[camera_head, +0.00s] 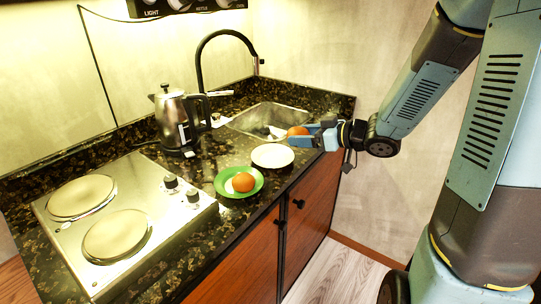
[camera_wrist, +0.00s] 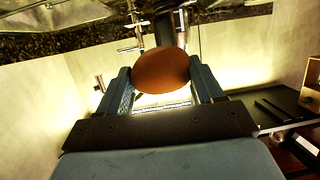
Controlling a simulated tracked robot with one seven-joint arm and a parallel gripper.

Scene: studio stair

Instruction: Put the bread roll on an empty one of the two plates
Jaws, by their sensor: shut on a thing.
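My gripper (camera_head: 300,139) is shut on the brown, rounded bread roll (camera_head: 298,131) and holds it above the counter near the sink's front right corner. In the wrist view the roll (camera_wrist: 162,70) sits between the two blue fingers. The white plate (camera_head: 272,156) lies on the counter just left of my gripper, with nothing on it. The green plate (camera_head: 222,188) lies closer to the hob and bears a round orange thing (camera_head: 243,182).
A steel kettle (camera_head: 173,118) stands at the back, left of the sink (camera_head: 270,117) with its black tap (camera_head: 199,75). Something pale lies in the sink. A hob (camera_head: 120,220) with two plates and knobs fills the left. The counter's front edge runs close by both plates.

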